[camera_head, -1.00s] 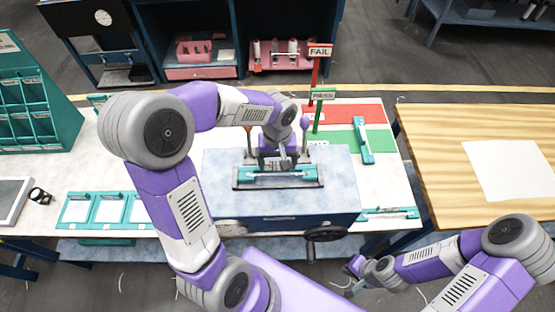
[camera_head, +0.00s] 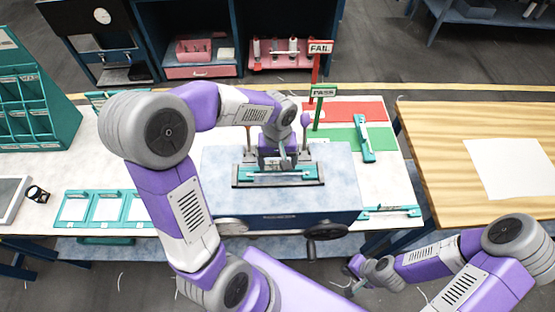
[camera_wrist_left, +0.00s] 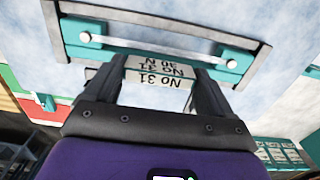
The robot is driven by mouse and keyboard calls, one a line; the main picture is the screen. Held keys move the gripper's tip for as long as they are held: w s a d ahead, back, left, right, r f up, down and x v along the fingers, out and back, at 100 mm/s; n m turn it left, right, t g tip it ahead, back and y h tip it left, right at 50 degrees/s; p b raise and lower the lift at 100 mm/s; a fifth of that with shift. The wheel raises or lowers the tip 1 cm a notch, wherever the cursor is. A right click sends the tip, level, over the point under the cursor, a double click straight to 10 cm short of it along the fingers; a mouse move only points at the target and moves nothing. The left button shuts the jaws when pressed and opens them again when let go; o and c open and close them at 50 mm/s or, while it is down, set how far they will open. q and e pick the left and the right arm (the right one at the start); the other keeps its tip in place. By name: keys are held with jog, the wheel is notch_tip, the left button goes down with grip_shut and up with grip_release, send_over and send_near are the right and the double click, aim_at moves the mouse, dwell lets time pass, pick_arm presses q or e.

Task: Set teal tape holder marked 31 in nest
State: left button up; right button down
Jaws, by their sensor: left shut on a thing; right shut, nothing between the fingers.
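The teal tape holder (camera_head: 300,173) lies lengthwise within the dark-rimmed nest (camera_head: 236,183) on the grey-blue machine top. In the left wrist view the holder (camera_wrist_left: 232,60) shows teal ends and a pale rod, inside the nest's frame (camera_wrist_left: 150,15). My left gripper (camera_head: 279,164) is above the nest, shut on the holder's middle. Its fingers (camera_wrist_left: 163,70) flank white labels reading No 31, with a line like 30 N beyond. Whether the holder is fully seated cannot be told. My right gripper (camera_head: 350,267) is shut and empty at the lower right, away from the nest.
A handwheel (camera_head: 326,232) sticks out at the machine's front. PASS (camera_head: 323,92) and FAIL (camera_head: 320,47) signs stand behind it. Another teal holder (camera_head: 363,139) lies on the green area. Teal frames (camera_head: 107,207) lie at left. A wooden table (camera_head: 450,150) stands at right.

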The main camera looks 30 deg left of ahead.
aim_at(277, 162)
pick_arm(q)
jog(key=o, duration=1.9)
jog(key=shift+c, duration=0.2)
jog(key=shift+r+p, duration=0.3)
jog(key=shift+r, duration=3.45)
